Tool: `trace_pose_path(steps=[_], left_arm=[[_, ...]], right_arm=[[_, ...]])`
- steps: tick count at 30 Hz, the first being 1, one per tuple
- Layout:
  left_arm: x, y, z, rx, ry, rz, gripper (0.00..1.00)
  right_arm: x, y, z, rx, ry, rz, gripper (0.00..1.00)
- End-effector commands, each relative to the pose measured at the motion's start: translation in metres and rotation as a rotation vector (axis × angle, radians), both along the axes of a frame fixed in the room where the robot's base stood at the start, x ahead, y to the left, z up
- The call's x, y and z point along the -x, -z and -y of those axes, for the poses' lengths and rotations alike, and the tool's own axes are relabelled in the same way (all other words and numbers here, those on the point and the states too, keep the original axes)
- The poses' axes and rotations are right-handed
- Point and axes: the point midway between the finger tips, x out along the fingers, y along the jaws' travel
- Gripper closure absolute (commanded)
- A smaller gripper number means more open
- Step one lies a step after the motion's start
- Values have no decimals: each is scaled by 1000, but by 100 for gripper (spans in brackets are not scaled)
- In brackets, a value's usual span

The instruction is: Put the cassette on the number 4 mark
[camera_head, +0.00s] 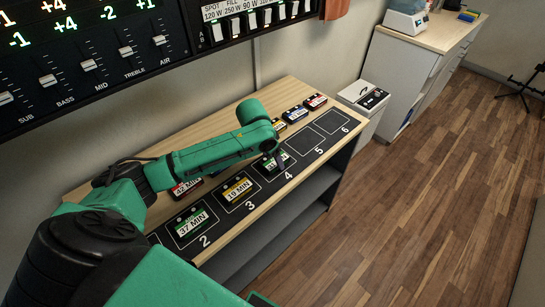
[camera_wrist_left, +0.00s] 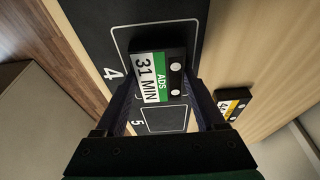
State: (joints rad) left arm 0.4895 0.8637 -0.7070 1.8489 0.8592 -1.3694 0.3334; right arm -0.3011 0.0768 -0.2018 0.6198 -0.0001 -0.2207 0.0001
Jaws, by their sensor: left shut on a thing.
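The cassette (camera_head: 273,164), black with a green and white label, is between the fingers of my left gripper (camera_head: 279,158). In the left wrist view the cassette (camera_wrist_left: 159,76) reads "ADS 31 MIN", and my left gripper (camera_wrist_left: 166,100) is shut on it with a finger at each side. It is over the number 4 mark (camera_head: 288,175), a white outlined box on the black strip. The wrist view shows the mark's outline (camera_wrist_left: 117,45) beyond the cassette. I cannot tell whether the cassette touches the strip. My right gripper is not in view.
A yellow cassette (camera_head: 237,190) lies on mark 3 and a green one (camera_head: 191,222) on mark 2. Marks 5 (camera_head: 304,138) and 6 (camera_head: 332,121) are bare.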

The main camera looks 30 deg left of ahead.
Motion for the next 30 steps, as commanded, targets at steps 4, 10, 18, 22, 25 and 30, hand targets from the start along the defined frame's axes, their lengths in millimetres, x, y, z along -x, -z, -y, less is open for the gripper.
trace_pose_path(steps=[4,10,18,22,25,30], left_arm=[[0,0,0,0,0,0,25],[0,0,0,0,-1,0,0],[5,-23,-3,-1,-1,3,0],[15,-57,-7,-3,0,4,0],[23,-83,-9,-2,-1,4,0],[31,-111,-11,0,-1,1,0]], right_arm=[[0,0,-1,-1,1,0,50],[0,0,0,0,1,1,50],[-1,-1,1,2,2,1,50],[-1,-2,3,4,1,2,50],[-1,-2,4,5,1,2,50],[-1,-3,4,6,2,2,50]])
